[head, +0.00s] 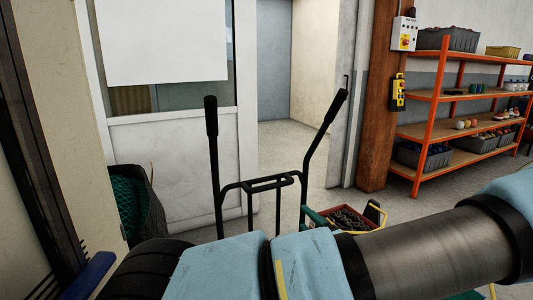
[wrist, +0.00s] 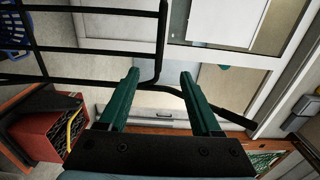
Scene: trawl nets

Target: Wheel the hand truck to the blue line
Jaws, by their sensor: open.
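The hand truck (head: 270,183) stands upright ahead of me in the head view, a black tube frame with two handles ending in dark grips. Its lower part is hidden behind my arm. In the wrist view its black tube (wrist: 162,40) bends near my fingertips, and a handle runs off behind the right finger. My gripper (wrist: 160,72) has two green fingers, spread apart and empty. The tube crosses the gap between them, but I cannot tell its depth or whether it touches. In the head view a green finger shows low, right of the frame. I see no blue line.
A red crate (head: 352,219) of dark chain-like items stands on the floor behind the truck. An orange shelf (head: 432,96) with bins is at right, beside a brown post (head: 378,120). A white door (head: 180,165) is at left, with an open doorway beyond.

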